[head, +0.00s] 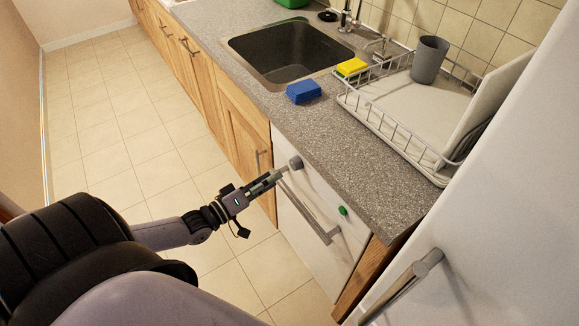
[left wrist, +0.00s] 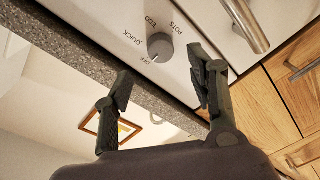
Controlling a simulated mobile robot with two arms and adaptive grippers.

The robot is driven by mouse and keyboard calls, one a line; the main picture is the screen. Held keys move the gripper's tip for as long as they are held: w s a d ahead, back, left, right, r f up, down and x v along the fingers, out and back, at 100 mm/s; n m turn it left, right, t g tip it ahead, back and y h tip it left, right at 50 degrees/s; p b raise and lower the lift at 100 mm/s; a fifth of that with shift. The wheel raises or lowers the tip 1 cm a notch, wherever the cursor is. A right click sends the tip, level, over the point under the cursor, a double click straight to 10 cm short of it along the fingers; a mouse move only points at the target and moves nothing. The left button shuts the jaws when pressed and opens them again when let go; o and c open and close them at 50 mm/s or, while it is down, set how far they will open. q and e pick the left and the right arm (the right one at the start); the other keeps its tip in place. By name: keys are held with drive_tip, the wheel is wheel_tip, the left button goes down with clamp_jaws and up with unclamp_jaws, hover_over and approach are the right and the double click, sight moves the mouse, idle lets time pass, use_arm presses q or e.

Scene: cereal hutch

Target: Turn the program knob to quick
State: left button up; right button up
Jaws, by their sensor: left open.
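The grey program knob (head: 296,162) is on the white dishwasher front (head: 318,210), at its top left below the counter edge. In the left wrist view the round knob (left wrist: 160,46) shows with the labels OFF, QUICK, ECO and POTS around it. My left gripper (head: 278,174) is open just in front of the knob. In the left wrist view its fingers (left wrist: 160,72) are spread to either side, with the knob beyond them and nothing held. My right gripper is out of view.
The dishwasher's bar handle (head: 308,212) runs just below the knob, and a green button (head: 343,211) sits to the right. The counter (head: 345,150) overhangs above. A white fridge door (head: 500,220) with a handle stands at the right. Floor to the left is clear.

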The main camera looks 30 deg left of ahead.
sight(293, 166)
use_arm(q)
drive_tip(key=x, duration=0.7)
drive_tip(key=shift+w, duration=0.15)
drive_tip(key=c, duration=1.1)
drive_tip(key=shift+c, duration=0.2)
drive_tip(key=shift+m, duration=0.4)
drive_tip(key=m, duration=0.4)
drive_tip(key=shift+f+m, duration=0.15)
drive_tip(key=shift+m, duration=0.15)
drive_tip(key=m, duration=0.3)
drive_tip(key=m+h, duration=0.1)
drive_tip(key=m, duration=0.2)
drive_tip(key=shift+m+t+b, duration=0.4)
